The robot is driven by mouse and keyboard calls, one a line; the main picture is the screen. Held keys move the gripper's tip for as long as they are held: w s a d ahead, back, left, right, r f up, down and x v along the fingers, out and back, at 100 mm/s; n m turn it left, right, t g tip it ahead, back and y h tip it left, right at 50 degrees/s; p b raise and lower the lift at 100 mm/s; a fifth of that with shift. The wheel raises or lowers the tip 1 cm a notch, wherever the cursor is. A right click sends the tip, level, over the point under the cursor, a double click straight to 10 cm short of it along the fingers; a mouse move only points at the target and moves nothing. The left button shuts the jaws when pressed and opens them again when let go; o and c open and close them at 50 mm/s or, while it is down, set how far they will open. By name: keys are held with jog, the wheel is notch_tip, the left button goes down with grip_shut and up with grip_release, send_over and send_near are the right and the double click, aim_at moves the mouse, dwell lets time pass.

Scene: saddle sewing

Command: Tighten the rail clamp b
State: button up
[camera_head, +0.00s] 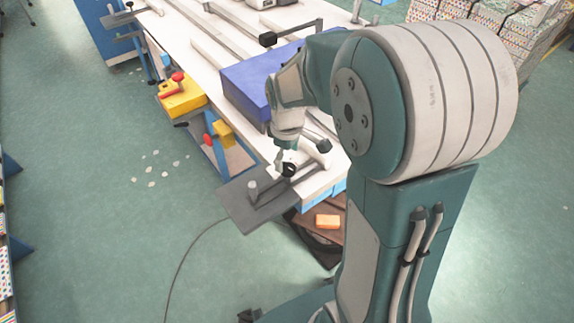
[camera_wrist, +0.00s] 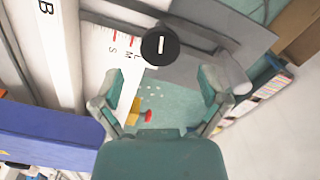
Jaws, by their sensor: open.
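A round black knob (camera_wrist: 160,46) with a white bar mark sits on a rail clamp at the table's end. The letter "B" is printed on a white part at the left of the wrist view. In the head view the knob (camera_head: 289,170) is close beside my gripper (camera_head: 281,160). In the wrist view my gripper (camera_wrist: 161,84) is open and empty, its two fingers wide apart. The knob lies ahead of the fingertips, midway between them across the picture, and does not look touched. My arm hides part of the clamp in the head view.
A dark grey plate (camera_head: 240,207) with a small upright post sticks out from the table's end. A blue-purple box (camera_head: 247,88) stands on the table behind my gripper. Yellow blocks with red knobs (camera_head: 181,93) hang at the left edge. The green floor at left is mostly clear.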

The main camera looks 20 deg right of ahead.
aim_at(287, 167)
jog(key=shift+f, duration=1.9)
jog(key=c, duration=1.2)
